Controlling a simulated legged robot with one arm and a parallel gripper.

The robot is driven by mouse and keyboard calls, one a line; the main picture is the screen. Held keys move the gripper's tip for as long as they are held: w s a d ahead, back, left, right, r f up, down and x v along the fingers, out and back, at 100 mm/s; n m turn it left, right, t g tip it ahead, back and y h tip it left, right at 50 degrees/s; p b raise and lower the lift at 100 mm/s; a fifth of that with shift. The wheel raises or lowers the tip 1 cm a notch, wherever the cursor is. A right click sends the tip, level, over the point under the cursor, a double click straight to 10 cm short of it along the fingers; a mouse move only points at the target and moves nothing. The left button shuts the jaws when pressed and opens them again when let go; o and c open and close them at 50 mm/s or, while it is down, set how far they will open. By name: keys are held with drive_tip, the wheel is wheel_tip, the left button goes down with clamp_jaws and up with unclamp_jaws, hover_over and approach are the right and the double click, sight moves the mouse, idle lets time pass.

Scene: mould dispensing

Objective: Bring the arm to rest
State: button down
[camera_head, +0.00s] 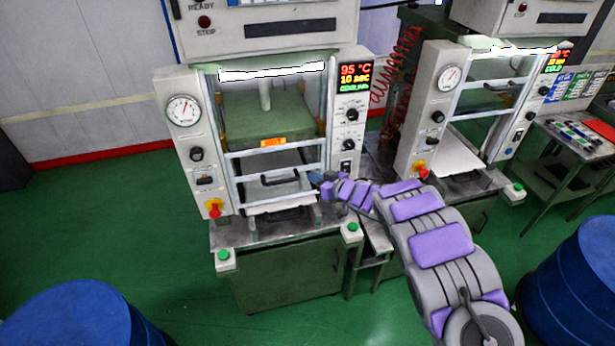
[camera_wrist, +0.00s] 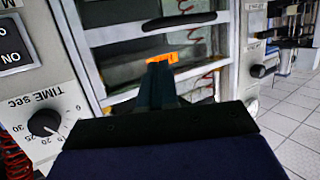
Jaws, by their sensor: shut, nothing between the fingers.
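My arm (camera_head: 440,245) reaches in from the lower right of the head view toward the left press (camera_head: 265,140). My gripper (camera_head: 322,182) is at the right side of that press's front, near its barred guard, and is small in this view. In the wrist view my gripper (camera_wrist: 160,85) is shut with nothing in it and points at the press guard (camera_wrist: 145,35). I cannot tell whether the fingers touch the guard.
A second press (camera_head: 470,120) stands at the right, with a side table (camera_head: 565,150) beyond it. Blue drums stand at the lower left (camera_head: 85,315) and lower right (camera_head: 575,285). A timer knob (camera_wrist: 44,123) is left of my gripper. Green floor (camera_head: 110,220) is clear at left.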

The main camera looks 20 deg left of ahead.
drive_tip(key=w+d+r+m+t+h+b, duration=0.15)
drive_tip(key=d+r+h, duration=0.25)
drive_tip(key=d, duration=0.7)
drive_tip(key=d+r+m+t+h+b, duration=0.1)
drive_tip(key=d+r+m+t+h, duration=0.2)
drive_tip(key=d, duration=0.8)
drive_tip(key=s+d+r+m+g+h+b, duration=0.1)
drive_tip(key=s+d+r+m+h+b, duration=0.2)
drive_tip(key=s+d, duration=0.45)
drive_tip(key=s+d+r+m+g+h, duration=0.15)
drive_tip(key=s+d+h, duration=0.35)
drive_tip(key=d, duration=0.5)
drive_tip(key=s+d+f+m+g+h+b, duration=0.1)
drive_tip(key=s+m+g, duration=0.1)
drive_tip(key=s, duration=0.6)
drive_tip(key=s+d+m+g+h+b, duration=0.1)
drive_tip(key=s+d+g+b, duration=0.15)
drive_tip(key=s, duration=0.55)
drive_tip(key=s+a+f+g+y, duration=0.1)
drive_tip(key=s+a+g, duration=0.1)
drive_tip(key=s, duration=0.7)
drive_tip(key=s+a+f+g+y+b, duration=0.1)
drive_tip(key=s+a, duration=0.3)
drive_tip(key=s, duration=0.5)
drive_tip(key=s+a+f+g+y+b, duration=0.1)
drive_tip(key=s+a+f+g+y, duration=0.1)
drive_tip(key=s, duration=0.7)
drive_tip(key=shift+s+a+f+g, duration=0.15)
drive_tip(key=shift+a+f+g, duration=0.25)
drive_tip(key=shift+a+g, duration=0.45)
